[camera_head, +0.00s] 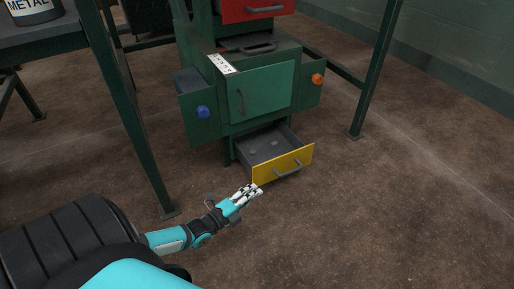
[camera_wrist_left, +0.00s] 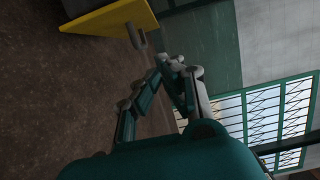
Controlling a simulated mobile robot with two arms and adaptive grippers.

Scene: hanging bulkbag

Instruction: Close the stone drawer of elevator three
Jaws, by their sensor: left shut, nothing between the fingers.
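The stone drawer (camera_head: 270,140) stands pulled out at the bottom of the green cabinet. It has a yellow front (camera_head: 284,164) with a grey bar handle (camera_head: 288,170), and a few small stones lie inside. My left gripper (camera_head: 252,190) is shut and empty, just in front of the left end of the yellow front; I cannot tell whether it touches. In the left wrist view the yellow front (camera_wrist_left: 112,20) shows at the upper left, beyond the fingers (camera_wrist_left: 176,66). My right gripper is not in view.
The green cabinet (camera_head: 262,92) has a blue knob (camera_head: 202,112) at left, an orange knob (camera_head: 318,79) at right and a red drawer (camera_head: 252,9) above. Green frame posts (camera_head: 373,70) stand on both sides. The floor (camera_head: 400,220) to the right is clear.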

